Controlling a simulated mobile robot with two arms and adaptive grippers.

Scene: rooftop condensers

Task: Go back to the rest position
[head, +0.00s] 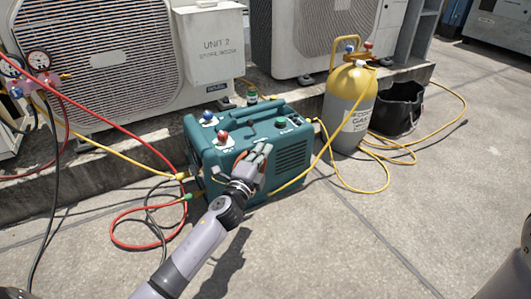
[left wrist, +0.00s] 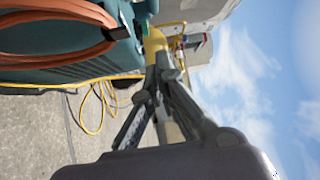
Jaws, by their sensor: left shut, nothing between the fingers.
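My left gripper (head: 258,160) is in front of the teal recovery machine (head: 290,160), close to its near side. In the left wrist view its fingers (left wrist: 158,72) come together at the tips, with nothing between them. An orange coiled cord or hose (left wrist: 60,20) on the teal machine's side lies close beside the fingers in that view. I cannot tell whether the gripper touches the machine. My right gripper is not in view.
A yellow-and-grey gas cylinder (head: 352,105) and a black bucket (head: 398,108) stand right of the machine. Red (head: 125,243) and yellow hoses (head: 345,183) loop over the ground. Condenser units (head: 95,70) line the back.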

